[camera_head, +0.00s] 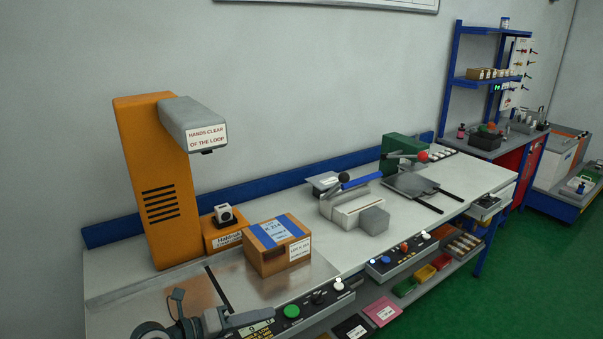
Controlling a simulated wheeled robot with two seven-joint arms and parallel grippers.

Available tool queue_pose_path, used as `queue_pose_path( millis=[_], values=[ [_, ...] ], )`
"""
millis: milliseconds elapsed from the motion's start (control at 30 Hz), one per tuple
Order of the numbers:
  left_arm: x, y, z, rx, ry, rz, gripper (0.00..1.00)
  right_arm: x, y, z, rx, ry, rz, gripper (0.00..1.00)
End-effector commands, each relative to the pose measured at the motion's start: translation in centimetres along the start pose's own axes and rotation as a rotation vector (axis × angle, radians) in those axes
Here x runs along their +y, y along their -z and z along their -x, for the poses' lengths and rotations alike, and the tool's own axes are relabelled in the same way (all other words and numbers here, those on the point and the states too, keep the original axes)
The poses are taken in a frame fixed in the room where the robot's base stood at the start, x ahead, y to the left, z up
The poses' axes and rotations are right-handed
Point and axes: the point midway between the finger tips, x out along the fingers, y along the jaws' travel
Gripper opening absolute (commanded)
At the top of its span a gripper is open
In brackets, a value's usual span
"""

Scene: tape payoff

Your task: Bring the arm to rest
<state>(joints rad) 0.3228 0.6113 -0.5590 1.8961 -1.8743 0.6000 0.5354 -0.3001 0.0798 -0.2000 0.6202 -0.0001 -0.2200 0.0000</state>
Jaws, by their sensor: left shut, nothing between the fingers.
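My left gripper (258,317) is low at the left of the head view, with its grey wrist cut by the bottom edge. It is shut and empty, and points to the right. It shows in front of the bench's near edge and covers part of the control panel (318,298); I cannot tell how far apart they are. My right gripper is not in view. A carton (277,248) with a blue tape strip on top stands on the metal plate (205,298), beyond my left gripper and apart from it.
An orange column machine (158,190) with a grey overhanging head (192,122) stands behind the plate. A white fixture (345,205) with a lever is right of the carton. Coloured bins (424,274) sit on the lower shelf. Green floor (510,280) is clear at the right.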

Motion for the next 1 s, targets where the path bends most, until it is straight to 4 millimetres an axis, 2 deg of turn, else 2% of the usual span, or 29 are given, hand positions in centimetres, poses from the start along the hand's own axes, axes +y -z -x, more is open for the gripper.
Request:
queue_pose_path(
  millis=[33,100,200,300,367,467,533,667,767,800,867,900,1000],
  values=[
    [-2.3,0.6,0.0,-0.046,0.098,0.068,0.0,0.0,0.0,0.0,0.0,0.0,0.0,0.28],
    [-5.2,0.2,0.7,-0.132,0.227,0.169,0.0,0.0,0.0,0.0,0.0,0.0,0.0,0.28],
    [-8.0,-1.1,2.6,-0.274,0.381,0.333,0.0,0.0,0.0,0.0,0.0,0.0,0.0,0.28],
    [-8.9,-2.8,5.2,-0.43,0.493,0.511,0.0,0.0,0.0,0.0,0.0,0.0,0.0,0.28],
    [-8.4,-3.7,7.0,-0.53,0.539,0.626,0.0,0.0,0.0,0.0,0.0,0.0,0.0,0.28],
    [-6.2,-4.7,10.0,-0.7,0.578,0.824,0.0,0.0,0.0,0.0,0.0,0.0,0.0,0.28],
    [-3.8,-4.7,12.1,-0.819,0.577,0.969,0.0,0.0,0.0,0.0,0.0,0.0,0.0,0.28],
    [1.8,-2.7,15.6,-1.028,0.512,1.243,0.0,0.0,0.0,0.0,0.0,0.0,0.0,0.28],
    [6.3,0.7,17.8,-1.169,0.407,1.457,0.0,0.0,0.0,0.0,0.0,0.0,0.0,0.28],
    [7.9,2.5,18.5,-1.217,0.352,1.541,0.0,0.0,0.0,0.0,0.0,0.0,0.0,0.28],
    [10.1,5.5,19.5,-1.28,0.263,1.659,0.0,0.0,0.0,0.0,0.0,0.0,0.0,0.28],
    [11.3,7.6,20.1,-1.313,0.196,1.732,0.0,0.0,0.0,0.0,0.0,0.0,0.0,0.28],
    [13.4,13.1,21.2,-1.37,0.027,1.896,0.0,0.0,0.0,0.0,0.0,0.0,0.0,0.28]
  ],
)
